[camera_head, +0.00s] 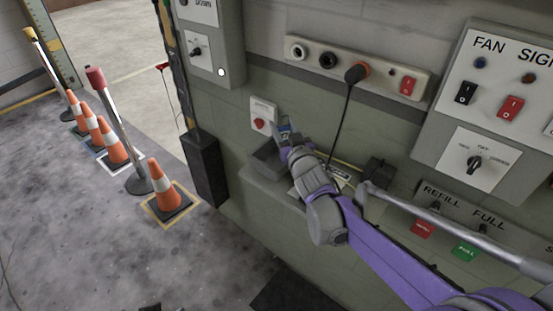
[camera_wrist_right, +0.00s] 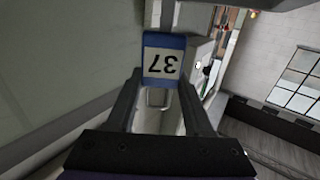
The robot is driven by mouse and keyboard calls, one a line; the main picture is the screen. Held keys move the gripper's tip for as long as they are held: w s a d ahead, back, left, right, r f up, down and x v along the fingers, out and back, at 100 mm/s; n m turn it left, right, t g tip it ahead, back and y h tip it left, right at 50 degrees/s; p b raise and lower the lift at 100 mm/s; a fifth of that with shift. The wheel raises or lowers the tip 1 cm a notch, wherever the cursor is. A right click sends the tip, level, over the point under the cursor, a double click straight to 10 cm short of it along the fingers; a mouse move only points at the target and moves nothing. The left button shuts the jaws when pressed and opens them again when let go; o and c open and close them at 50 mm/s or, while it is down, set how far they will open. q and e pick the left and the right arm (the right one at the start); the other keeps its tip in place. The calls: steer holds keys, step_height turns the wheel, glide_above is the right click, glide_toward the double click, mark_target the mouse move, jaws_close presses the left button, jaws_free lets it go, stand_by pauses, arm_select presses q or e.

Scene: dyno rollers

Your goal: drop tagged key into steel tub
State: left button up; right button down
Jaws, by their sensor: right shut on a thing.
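My right gripper (camera_head: 286,133) reaches to the wall ledge and is shut on the tagged key. The key's blue tag (camera_head: 284,127) shows small at the fingertips. In the right wrist view, the blue and white tag (camera_wrist_right: 163,60) reads 37, upside down, between the fingertips (camera_wrist_right: 160,80). The key itself is hard to make out. The grey steel tub (camera_head: 266,161) sits on the ledge, just below and left of the gripper. The gripper and wrist hide part of its right side. I cannot tell the exact height of the tag above it. My left gripper is not in view.
A wall plate with a red knob (camera_head: 260,121) is just above the tub. A black cable (camera_head: 341,120) hangs from the socket strip (camera_head: 330,61) right of the gripper. A grey lever bar (camera_head: 450,228) lies near my right arm. Cones (camera_head: 163,187) stand on the left floor.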

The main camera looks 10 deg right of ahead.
steer(key=shift+c, duration=1)
jaws_free()
steer(key=s+b, duration=0.1)
steer(key=s, duration=0.9)
steer(key=shift+s+d, duration=0.35)
steer(key=shift+s, duration=0.05)
